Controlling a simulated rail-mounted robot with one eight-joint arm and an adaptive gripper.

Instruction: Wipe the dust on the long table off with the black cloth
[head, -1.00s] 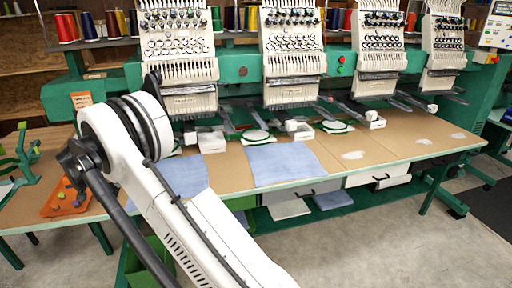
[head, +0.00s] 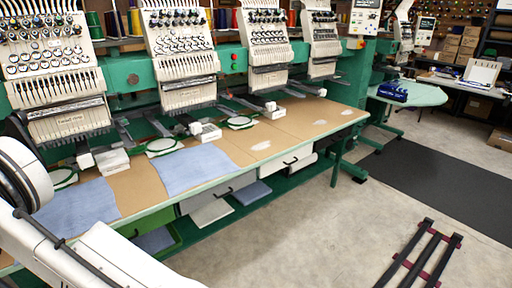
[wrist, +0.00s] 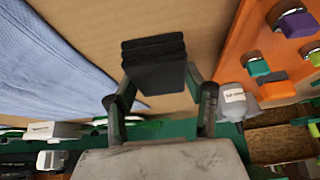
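The long table (head: 225,150) has a tan top and runs along the front of the embroidery machines. My gripper is outside the head view.
Blue fabric pieces (head: 195,169) and (head: 80,208) lie on the table. Green hoops (head: 163,146) and white boxes (head: 205,132) sit along its back, under the machine heads. The orange tray (wrist: 230,50) holds coloured pieces. Open floor (head: 300,220) lies in front.

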